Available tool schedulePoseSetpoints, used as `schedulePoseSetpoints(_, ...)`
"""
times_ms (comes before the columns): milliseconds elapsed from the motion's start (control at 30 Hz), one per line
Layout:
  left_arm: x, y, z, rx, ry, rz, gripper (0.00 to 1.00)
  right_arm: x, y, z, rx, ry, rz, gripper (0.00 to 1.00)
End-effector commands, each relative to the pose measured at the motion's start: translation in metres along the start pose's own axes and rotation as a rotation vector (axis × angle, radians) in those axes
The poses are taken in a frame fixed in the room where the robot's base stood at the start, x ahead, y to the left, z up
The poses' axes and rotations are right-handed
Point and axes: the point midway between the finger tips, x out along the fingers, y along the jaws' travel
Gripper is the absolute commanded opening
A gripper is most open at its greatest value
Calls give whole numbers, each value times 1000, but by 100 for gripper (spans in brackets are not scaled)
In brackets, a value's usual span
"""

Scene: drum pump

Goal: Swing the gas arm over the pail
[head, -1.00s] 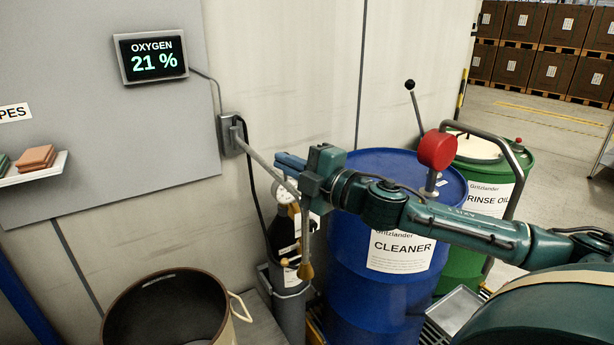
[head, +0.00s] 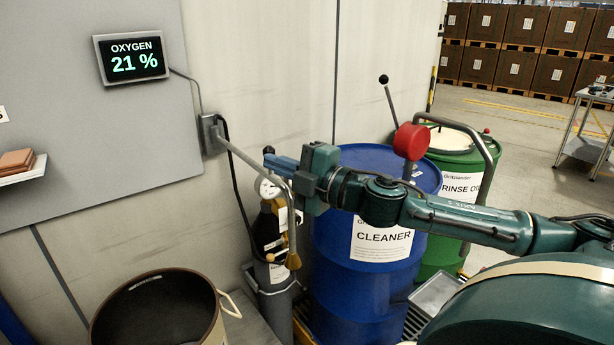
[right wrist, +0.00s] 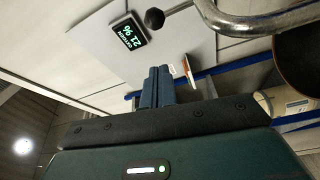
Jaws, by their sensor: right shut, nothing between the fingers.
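The gas arm (head: 255,163) is a grey pipe from a wall bracket, bending down to a brass nozzle (head: 292,261). The nozzle hangs in front of the gas cylinder (head: 268,232), to the right of the pail. The pail (head: 217,327) is dark inside, at the bottom left, partly cut off by the frame. My right gripper (head: 270,161) is shut and empty, its blue fingers beside the arm's bend; contact is unclear. A black knob (head: 268,150) shows near the fingertips. In the right wrist view, the shut fingers (right wrist: 157,72) point toward the panel, with the pipe (right wrist: 255,22) alongside. My left gripper is not in view.
A blue cleaner drum (head: 365,275) stands behind my right forearm, with a green rinse drum (head: 465,175) beyond it. An oxygen display (head: 132,60) reads 21 %. A shelf (head: 25,172) sticks out at the left. Air above the pail looks clear.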

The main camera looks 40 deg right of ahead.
Motion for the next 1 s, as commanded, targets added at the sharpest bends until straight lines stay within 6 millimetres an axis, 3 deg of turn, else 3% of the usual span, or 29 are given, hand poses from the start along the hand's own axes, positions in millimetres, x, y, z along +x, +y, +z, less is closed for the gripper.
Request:
schedulePoseSetpoints(600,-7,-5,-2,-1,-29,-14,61,-48,2,7,2,2,-3,0)
schedulePoseSetpoints(1000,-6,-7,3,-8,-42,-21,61,-55,2,8,-4,3,-1,0)
